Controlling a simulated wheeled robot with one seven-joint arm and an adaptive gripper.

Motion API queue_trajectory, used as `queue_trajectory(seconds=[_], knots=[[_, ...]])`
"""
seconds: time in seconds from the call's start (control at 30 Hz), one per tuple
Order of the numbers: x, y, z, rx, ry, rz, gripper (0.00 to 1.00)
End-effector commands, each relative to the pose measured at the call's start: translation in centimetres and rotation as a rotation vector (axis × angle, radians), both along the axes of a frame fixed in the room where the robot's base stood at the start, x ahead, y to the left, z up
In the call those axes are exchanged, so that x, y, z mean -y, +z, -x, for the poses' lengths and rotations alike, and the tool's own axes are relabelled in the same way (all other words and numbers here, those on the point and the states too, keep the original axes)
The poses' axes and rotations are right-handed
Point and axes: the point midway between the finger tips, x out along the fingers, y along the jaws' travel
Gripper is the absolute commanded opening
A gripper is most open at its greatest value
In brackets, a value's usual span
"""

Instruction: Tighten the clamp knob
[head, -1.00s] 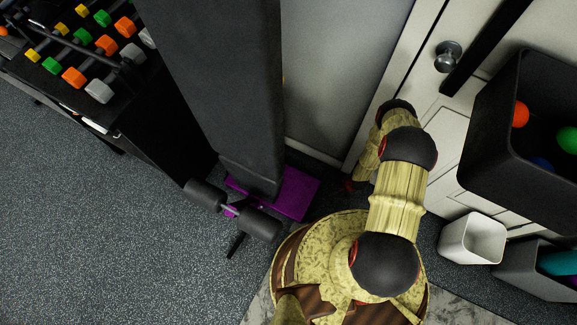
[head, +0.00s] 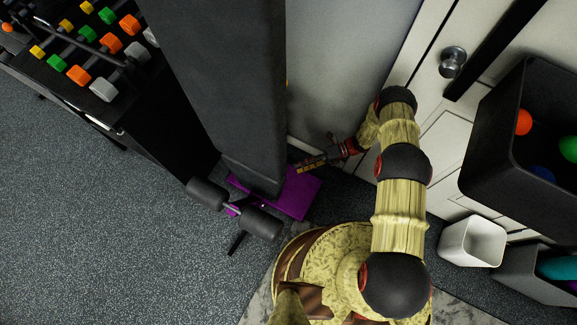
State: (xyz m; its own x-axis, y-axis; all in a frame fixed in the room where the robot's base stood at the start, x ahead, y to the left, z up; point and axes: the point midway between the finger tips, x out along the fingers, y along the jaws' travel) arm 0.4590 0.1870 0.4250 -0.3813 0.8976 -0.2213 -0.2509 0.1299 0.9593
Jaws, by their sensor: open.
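No clamp knob can be made out with certainty. An upright black padded bench (head: 225,90) stands on a purple base (head: 300,195), with dark foam rollers (head: 259,222) at its foot. A small yellow spot (head: 287,84) shows at the right edge of the pad, too small to identify. My gripper (head: 300,167) is open beside the lower right side of the bench, and appears above the purple base in this view. It points left toward the bench. The far side of the bench is hidden behind the pad.
A rack of colored dumbbells (head: 105,85) stands at upper left. A white door with a round knob (head: 452,62) is at right. A black bin of balls (head: 475,150), a white bin (head: 455,245) and a grey bin (head: 510,275) stand at right. The floor at lower left is clear.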

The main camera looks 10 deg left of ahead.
Motion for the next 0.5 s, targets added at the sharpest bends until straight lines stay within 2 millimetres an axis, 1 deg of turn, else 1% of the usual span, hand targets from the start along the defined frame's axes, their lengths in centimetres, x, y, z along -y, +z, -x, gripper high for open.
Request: queue_trajectory(seconds=[0.03,0.13,0.27,0.5], knots=[[-0.5,0.7,-0.5,-0.009,-0.012,-0.022,0.53],[-1.3,1.3,-0.8,-0.02,-0.025,-0.043,0.53],[-2.6,1.0,-0.2,-0.021,-0.025,-0.045,0.53],[-5.9,0.3,1.2,-0.019,-0.024,-0.043,0.53]])
